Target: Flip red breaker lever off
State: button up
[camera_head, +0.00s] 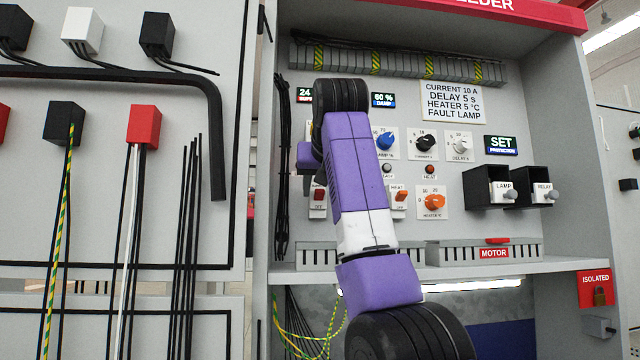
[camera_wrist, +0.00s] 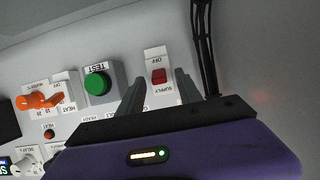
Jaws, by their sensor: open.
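The red breaker lever (camera_wrist: 159,76) sits on a white plate marked SUPPLY and OFF, which appears upside down in the wrist view. In the head view the lever (camera_head: 319,193) shows at the left edge of my arm, above an OFF label. My gripper (camera_wrist: 160,80) is open, with one dark finger on each side of the lever in the wrist view. I cannot tell whether the fingers touch it. In the head view my arm hides the gripper's fingers.
A green TEST button (camera_wrist: 97,84) is close beside one finger. An orange HEAT lever (camera_head: 399,195) and an orange knob (camera_head: 434,202) are to the right. Black cables (camera_head: 283,170) run down the cabinet's left side. A shelf edge (camera_head: 520,267) lies below the panel.

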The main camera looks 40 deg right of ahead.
jog(key=shift+w+d+f, duration=0.1)
jog(key=shift+w+d, duration=0.05)
jog(key=shift+c, duration=0.4)
grip_shut()
